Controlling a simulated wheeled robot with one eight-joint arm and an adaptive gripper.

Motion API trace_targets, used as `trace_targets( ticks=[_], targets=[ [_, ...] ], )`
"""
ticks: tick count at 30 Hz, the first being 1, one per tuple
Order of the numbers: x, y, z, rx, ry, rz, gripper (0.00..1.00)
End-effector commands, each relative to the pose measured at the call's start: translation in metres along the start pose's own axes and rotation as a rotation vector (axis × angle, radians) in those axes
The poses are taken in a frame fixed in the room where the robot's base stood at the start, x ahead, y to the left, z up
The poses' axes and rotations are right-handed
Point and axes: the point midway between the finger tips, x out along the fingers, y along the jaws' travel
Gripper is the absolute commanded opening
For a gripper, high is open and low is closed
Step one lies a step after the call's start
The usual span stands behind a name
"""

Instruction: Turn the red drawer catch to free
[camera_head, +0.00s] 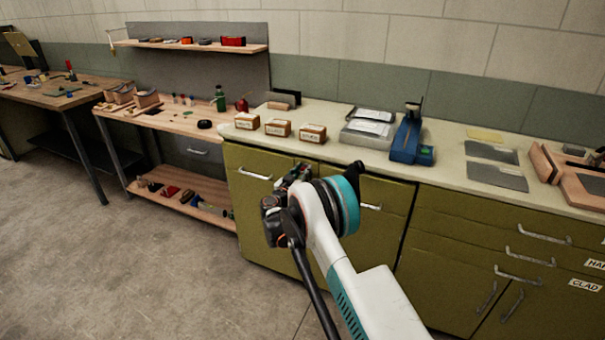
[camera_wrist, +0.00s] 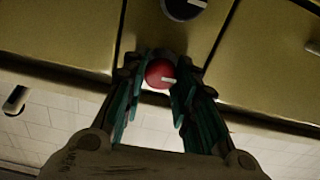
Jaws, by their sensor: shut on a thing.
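The red drawer catch (camera_wrist: 158,73) is a round red knob with a white pointer mark. In the wrist view, the mark lies nearly level and points right. My gripper (camera_wrist: 158,78) is closed around the knob, with a teal-padded finger on each side. In the head view, my gripper (camera_head: 297,173) is at the front of the olive cabinet (camera_head: 262,225), just below the counter edge. The red catch is hidden there behind my arm and gripper.
A second, dark round knob with a pale mark (camera_wrist: 184,8) sits close by at the top of the wrist view. Drawer handles (camera_head: 254,173) project nearby. Small labelled boxes (camera_head: 278,128) and a blue tool (camera_head: 408,140) stand on the counter (camera_head: 335,150). The floor at left is clear.

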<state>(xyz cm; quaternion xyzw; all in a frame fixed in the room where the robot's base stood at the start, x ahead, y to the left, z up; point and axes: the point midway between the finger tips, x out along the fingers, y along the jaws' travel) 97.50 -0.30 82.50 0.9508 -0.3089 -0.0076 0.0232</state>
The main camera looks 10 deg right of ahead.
Motion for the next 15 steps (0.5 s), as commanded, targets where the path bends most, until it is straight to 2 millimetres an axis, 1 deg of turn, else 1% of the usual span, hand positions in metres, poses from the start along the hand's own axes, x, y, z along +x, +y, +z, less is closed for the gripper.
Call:
trace_targets(
  ticks=[8, 15],
  targets=[
    [0.0000, -0.0009, 0.0001, -0.177, 0.000, 0.000, 0.03],
    [0.0000, -0.0018, 0.0003, -0.401, 0.000, 0.000, 0.03]
  ],
)
